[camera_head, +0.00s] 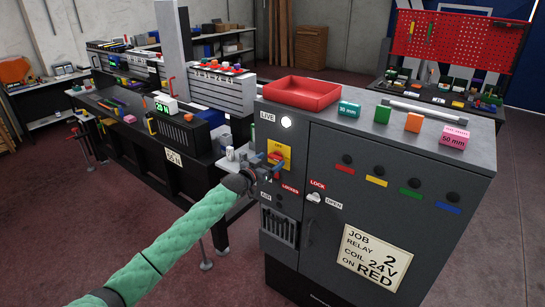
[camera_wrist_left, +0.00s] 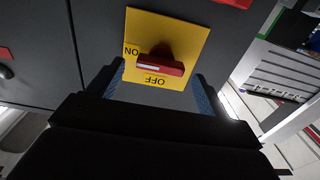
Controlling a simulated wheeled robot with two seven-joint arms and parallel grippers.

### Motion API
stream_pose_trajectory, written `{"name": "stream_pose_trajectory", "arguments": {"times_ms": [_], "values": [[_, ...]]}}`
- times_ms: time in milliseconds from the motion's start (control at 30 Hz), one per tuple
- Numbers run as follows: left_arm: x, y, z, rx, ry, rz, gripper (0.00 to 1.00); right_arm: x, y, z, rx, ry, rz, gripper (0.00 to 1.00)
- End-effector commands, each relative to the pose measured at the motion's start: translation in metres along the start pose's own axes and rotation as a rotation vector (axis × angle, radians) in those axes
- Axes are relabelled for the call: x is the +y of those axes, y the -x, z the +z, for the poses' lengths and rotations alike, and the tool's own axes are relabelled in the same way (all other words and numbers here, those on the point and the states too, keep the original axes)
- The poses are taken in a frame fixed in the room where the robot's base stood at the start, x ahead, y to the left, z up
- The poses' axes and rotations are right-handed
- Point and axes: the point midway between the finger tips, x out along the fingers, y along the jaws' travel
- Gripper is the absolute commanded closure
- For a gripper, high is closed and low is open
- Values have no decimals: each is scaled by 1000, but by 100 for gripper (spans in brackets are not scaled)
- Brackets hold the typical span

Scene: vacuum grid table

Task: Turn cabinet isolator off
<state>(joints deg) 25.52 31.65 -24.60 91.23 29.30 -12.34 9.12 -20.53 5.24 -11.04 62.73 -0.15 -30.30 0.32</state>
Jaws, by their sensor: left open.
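The cabinet isolator is a yellow plate (camera_head: 285,151) with a red handle on the front of the grey cabinet (camera_head: 400,165). In the left wrist view the plate (camera_wrist_left: 180,20) appears upside down, with ON at its left and OFF at its lower edge. The red handle (camera_wrist_left: 162,66) lies nearly crosswise, one end beside ON. My left gripper (camera_head: 268,163) is at the cabinet front and partly covers the isolator in the head view. Its two fingers (camera_wrist_left: 156,85) are open and apart, either side of the handle's line; contact cannot be told. My right gripper is not in view.
A white LIVE lamp (camera_head: 286,122) glows above the isolator. A red tray (camera_head: 301,93) and coloured blocks stand on the cabinet top. A LOCK/OPEN knob (camera_head: 314,197) and a job sign (camera_head: 375,257) are on the door. A long black bench (camera_head: 170,175) stands left.

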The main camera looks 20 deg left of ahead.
Motion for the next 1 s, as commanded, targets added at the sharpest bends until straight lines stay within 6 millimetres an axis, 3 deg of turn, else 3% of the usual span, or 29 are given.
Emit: {"name": "stream_pose_trajectory", "arguments": {"times_ms": [200, 567, 600, 833, 1000], "values": [[0, -20, -2, 0, 0, 0, 21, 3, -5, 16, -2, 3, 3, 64], [0, -24, 0, 0, 0, 0, 21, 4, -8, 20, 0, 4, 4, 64], [0, -24, 0, 0, 0, 0, 23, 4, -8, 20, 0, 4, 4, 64], [0, -24, 0, 0, 0, 0, 66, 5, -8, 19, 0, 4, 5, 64], [0, -24, 0, 0, 6, 0, 66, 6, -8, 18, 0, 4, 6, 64]]}}
